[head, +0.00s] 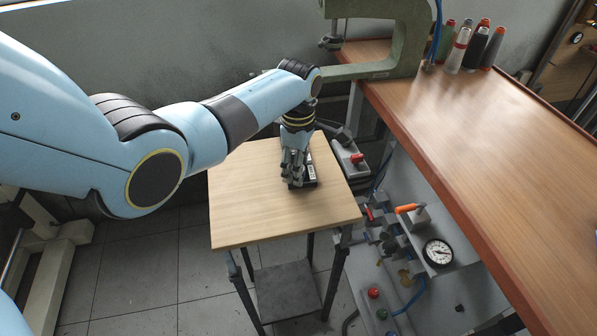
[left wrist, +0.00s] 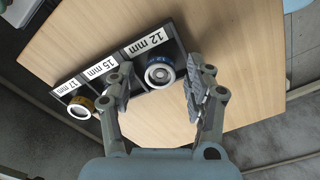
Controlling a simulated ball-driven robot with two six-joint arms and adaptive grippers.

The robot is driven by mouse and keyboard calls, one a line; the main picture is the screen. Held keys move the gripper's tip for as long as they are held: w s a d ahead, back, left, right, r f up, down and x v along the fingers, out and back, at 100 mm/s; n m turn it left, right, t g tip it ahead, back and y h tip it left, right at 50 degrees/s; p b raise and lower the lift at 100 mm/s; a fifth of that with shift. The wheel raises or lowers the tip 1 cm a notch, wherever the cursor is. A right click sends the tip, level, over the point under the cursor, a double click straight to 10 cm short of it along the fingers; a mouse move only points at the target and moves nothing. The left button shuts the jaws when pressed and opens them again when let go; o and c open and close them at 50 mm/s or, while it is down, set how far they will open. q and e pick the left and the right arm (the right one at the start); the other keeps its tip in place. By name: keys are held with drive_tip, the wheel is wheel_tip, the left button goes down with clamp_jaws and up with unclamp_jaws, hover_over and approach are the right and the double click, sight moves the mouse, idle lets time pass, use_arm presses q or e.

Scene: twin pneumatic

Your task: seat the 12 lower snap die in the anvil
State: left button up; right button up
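The 12 mm lower snap die (left wrist: 160,72), a round metal piece with a blue ring, stands in the black die rack (left wrist: 182,57) beside the "12 mm" label in the left wrist view. My left gripper (left wrist: 161,80) is open, its fingers on either side of this die with visible gaps. In the head view my left gripper (head: 294,180) points down at the rack (head: 311,172) on the small wooden table; the dies are hidden there. The green press frame (head: 405,45) stands at the top; its anvil is not clearly visible, partly behind my arm. My right gripper is not in view.
A yellow-ringed die (left wrist: 80,107) sits by the "17 mm" label; the 15 mm place is partly hidden by a finger. The small table (head: 245,215) is otherwise clear.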

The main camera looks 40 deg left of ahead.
use_arm(q)
clamp_jaws()
